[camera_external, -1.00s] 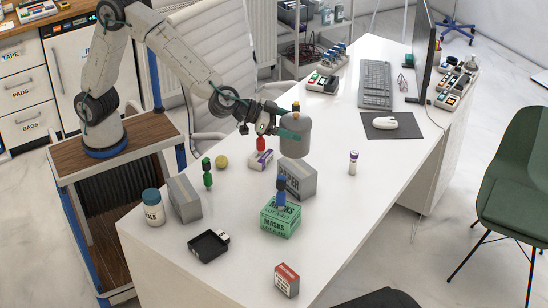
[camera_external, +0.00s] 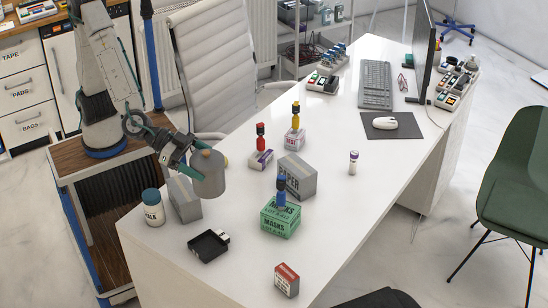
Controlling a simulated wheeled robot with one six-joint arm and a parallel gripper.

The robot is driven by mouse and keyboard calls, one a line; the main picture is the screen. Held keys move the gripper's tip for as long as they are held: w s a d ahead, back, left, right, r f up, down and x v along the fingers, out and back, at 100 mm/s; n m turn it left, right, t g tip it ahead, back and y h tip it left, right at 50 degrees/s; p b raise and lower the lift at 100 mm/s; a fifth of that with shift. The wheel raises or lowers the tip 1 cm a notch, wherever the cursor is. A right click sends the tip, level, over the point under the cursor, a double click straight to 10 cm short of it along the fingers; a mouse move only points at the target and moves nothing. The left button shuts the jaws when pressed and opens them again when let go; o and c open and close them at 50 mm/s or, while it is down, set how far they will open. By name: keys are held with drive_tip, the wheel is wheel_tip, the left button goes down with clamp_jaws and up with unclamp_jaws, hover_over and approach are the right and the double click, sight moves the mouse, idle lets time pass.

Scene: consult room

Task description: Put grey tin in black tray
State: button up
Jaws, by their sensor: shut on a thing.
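The grey tin (camera_external: 208,176) is a rounded canister with a tan knob on top. My gripper (camera_external: 190,160) is shut on it and holds it above the near left part of the white desk, to the right of a grey box.
A grey box (camera_external: 184,199) and a white jar with a teal lid (camera_external: 153,207) stand left of the tin. A green masks box (camera_external: 280,217) with a blue figure, a paper box (camera_external: 297,177) and a red-and-white box (camera_external: 286,280) stand to the right.

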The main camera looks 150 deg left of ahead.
drive_tip(key=shift+s+d+t, duration=0.15)
drive_tip(key=shift+d+t, duration=0.15)
drive_tip(key=shift+d, duration=0.6)
wheel_tip(320, 180, down, 21)
drive_tip(key=shift+f, duration=0.1)
